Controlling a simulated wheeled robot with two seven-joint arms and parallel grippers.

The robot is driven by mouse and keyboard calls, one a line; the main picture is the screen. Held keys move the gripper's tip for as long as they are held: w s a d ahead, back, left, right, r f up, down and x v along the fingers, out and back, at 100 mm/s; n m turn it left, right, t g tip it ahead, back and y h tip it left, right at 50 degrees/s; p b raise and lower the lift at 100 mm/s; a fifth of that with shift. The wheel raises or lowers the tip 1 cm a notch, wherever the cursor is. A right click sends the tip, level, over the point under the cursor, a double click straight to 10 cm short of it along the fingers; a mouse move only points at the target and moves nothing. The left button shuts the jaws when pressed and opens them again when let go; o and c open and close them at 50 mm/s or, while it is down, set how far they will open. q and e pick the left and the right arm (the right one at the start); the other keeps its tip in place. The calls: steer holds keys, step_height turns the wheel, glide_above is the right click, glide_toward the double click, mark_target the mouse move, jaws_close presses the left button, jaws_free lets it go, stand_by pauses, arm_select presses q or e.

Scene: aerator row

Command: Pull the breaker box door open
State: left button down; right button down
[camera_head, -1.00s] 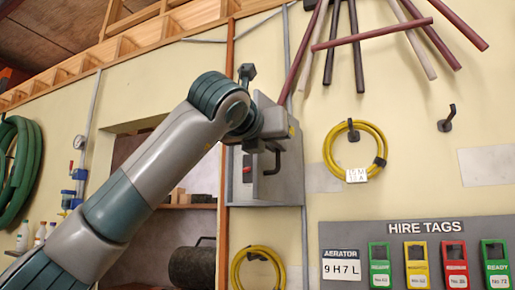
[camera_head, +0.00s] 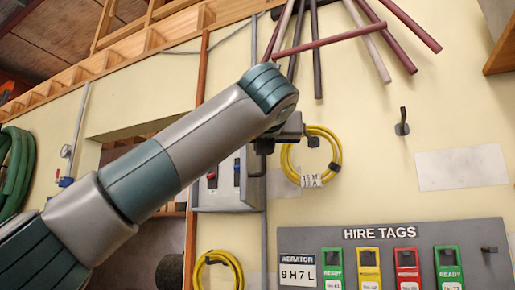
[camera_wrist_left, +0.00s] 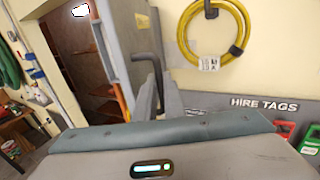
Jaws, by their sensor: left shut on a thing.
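The grey breaker box (camera_head: 228,200) is on the cream wall in the head view, partly behind my left arm. A red part and a blue part show on or in it. My left gripper (camera_head: 264,148) is at its upper right, largely hidden by the arm. In the left wrist view, my left gripper (camera_wrist_left: 160,98) is shut on the dark bent handle (camera_wrist_left: 148,62) of the grey door (camera_wrist_left: 128,42). The door appears to stand out from the wall, but its exact angle is unclear. My right gripper is not in view.
A yellow coil (camera_head: 287,160) hangs close to the right of my left gripper. The hire tags board (camera_head: 400,236) is below right, and another yellow coil (camera_head: 203,272) hangs below the box. Pipes (camera_head: 318,55) hang above. A doorway opens on the left.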

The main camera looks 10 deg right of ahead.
arm_select(q)
steer(key=shift+a+r, duration=0.35)
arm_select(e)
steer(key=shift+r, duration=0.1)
arm_select(q)
steer(key=c, duration=2.1)
jaws_free()
steer(key=shift+o, duration=1.3)
steer(key=shift+w+f, duration=0.1)
steer(key=shift+w, duration=0.05)
steer(key=shift+w+d+f, duration=0.1)
steer(key=shift+f, duration=0.05)
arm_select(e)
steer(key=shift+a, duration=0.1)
